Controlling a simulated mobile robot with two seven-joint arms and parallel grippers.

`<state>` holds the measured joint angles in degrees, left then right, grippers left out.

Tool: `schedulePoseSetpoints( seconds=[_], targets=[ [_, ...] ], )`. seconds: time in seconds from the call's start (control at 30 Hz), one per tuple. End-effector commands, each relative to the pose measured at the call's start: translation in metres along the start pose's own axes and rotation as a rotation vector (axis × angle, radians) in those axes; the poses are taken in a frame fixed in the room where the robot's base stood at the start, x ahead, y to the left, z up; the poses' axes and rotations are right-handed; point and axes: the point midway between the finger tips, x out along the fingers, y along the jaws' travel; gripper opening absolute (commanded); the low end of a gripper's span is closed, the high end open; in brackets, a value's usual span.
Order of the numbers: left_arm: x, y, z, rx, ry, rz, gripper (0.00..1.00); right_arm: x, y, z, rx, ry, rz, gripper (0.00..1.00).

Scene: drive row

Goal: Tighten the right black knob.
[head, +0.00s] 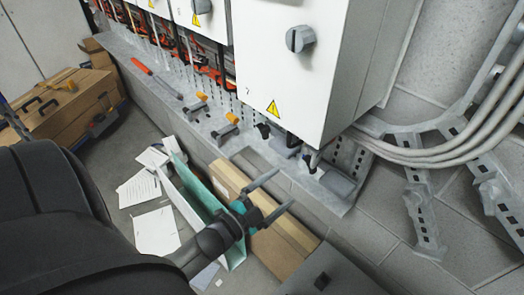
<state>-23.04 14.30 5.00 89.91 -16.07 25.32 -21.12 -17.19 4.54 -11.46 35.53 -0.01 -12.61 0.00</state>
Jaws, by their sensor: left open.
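A white cabinet (285,78) hangs at the top centre. Under its lower edge are two small black knob-like parts, the left one (263,130) and the right one (312,159); both are small, and their details are hard to make out. A grey-black rotary knob (300,39) is on the cabinet's front. My left gripper (284,188) is open and empty, its two fingers pointing right, below and left of the right black part and apart from it. My right gripper is not in view.
A grey ledge (170,105) runs below the cabinets, with yellow-handled tools on it. Cardboard (285,250), a teal-lined folder (190,185) and papers (157,230) lie on the floor. Grey cables (440,155) and metal brackets (425,220) are at the right.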

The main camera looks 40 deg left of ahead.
Motion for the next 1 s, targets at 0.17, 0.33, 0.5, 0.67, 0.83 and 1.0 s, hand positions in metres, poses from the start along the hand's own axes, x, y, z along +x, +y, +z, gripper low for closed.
schedulePoseSetpoints(
  seconds=[0.17,0.33,0.5,0.67,0.83,1.0],
  targets=[
    [-0.031,0.000,0.000,0.000,-0.002,0.001,1.00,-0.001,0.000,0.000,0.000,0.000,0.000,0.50],
    [-0.048,0.000,0.000,0.000,0.000,-0.001,1.00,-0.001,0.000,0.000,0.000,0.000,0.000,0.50],
    [-0.053,0.000,0.000,0.001,0.001,-0.002,1.00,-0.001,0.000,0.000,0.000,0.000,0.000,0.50],
    [-0.053,-0.001,0.000,0.001,0.001,-0.002,1.00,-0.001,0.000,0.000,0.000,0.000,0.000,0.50],
    [-0.053,0.000,0.000,0.001,0.001,-0.002,1.00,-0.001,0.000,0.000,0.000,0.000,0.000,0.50],
    [-0.053,0.000,0.000,0.000,0.001,-0.001,1.00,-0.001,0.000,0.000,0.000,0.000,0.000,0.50]
  ],
)
